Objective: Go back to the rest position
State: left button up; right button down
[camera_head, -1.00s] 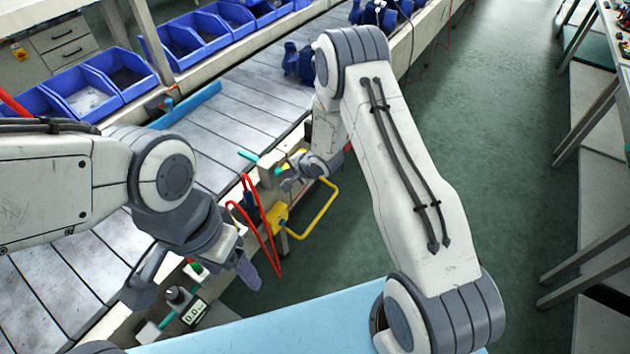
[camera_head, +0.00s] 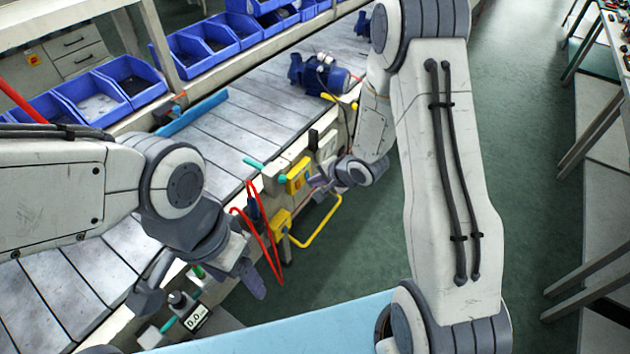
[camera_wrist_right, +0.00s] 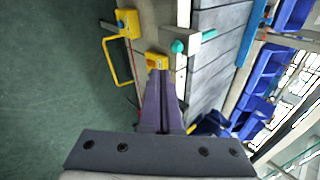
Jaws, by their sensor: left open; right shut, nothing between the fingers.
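My left gripper (camera_head: 205,284) is open and empty in the head view, over the near edge of the conveyor with its fingers spread. My right gripper (camera_head: 318,184) is shut and empty, at the conveyor's side near a yellow box (camera_head: 298,175). In the right wrist view its purple fingers (camera_wrist_right: 161,100) lie together, with their tips pointing toward the yellow box (camera_wrist_right: 157,62). I cannot tell whether they touch it.
A blue pump (camera_head: 322,76) stands on the conveyor (camera_head: 215,143). Blue bins (camera_head: 105,95) line the shelf behind. A yellow bar handle (camera_head: 325,225) and red cable (camera_head: 262,235) stick out from the conveyor's side. Green floor (camera_head: 505,120) is clear to the right.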

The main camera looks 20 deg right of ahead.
dwell(0.3)
jog(key=s+a+r+n+g+h, duration=0.2)
jog(key=s+a+r+n+h, duration=0.1)
jog(key=s+a+r+n, duration=0.55)
jog(key=s+r+n+g, duration=0.2)
jog(key=s+r+n, duration=0.2)
jog(key=s, duration=0.6)
jog(key=s+a+r+n+g, duration=0.1)
jog(key=s+r+n+g, duration=0.2)
jog(key=s, duration=0.8)
notch_tip(320, 180, up, 2)
jog(key=n, duration=0.4)
jog(key=shift+s+a, duration=0.25)
jog(key=shift+r, duration=0.1)
